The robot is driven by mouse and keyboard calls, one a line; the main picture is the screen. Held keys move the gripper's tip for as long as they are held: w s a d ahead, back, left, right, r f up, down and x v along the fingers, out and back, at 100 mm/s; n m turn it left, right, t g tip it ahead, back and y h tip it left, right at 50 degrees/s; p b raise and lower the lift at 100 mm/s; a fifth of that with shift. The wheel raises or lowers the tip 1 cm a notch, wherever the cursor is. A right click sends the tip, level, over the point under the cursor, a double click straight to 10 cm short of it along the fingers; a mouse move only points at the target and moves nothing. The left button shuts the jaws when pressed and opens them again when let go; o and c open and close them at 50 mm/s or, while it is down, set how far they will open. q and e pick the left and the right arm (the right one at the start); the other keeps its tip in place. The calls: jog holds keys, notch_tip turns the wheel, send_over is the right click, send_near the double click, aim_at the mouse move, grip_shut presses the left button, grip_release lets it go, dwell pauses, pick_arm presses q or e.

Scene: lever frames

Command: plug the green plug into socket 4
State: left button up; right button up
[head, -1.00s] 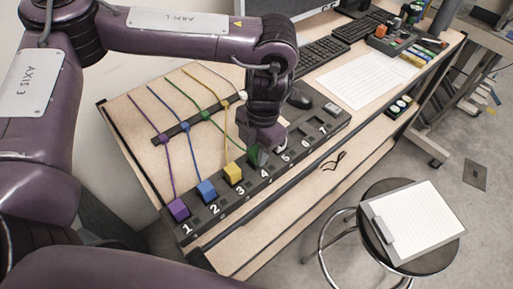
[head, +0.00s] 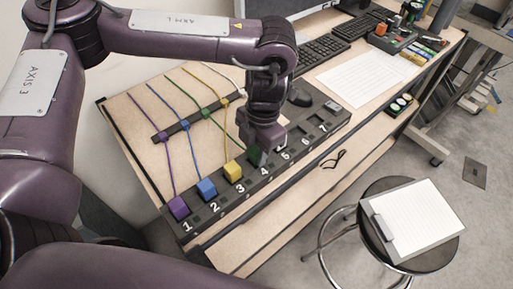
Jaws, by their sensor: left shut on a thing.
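My left gripper (head: 262,150) is shut on the green plug (head: 256,156) at the socket strip (head: 214,221), just behind the printed number 4. The gripper hides much of the plug and the socket beneath it, so I cannot tell whether the plug is seated or just above. A green cord (head: 226,128) runs from the plug back to the dark cord bar. The purple plug (head: 178,208) is at socket 1, the blue plug (head: 206,189) at socket 2 and the yellow plug (head: 233,171) at socket 3. My right gripper is not in view.
A dark cord bar (head: 172,132) lies on the bench behind the strip. A mouse (head: 299,97), keyboard (head: 322,55) and paper sheet (head: 368,78) are to the right. Eyeglasses (head: 334,159) lie in front. A stool (head: 376,232) with a clipboard stands on the floor.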

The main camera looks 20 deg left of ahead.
pick_arm(q)
jog(key=shift+f, duration=0.2)
dwell(0.5)
jog(key=o, duration=1.1)
jog(key=shift+c, duration=0.2)
jog(key=shift+o, duration=0.5)
jog(key=o, duration=0.3)
jog(key=shift+r, duration=0.1)
jog(key=shift+r+p, duration=3.5)
jog(key=shift+p, duration=0.35)
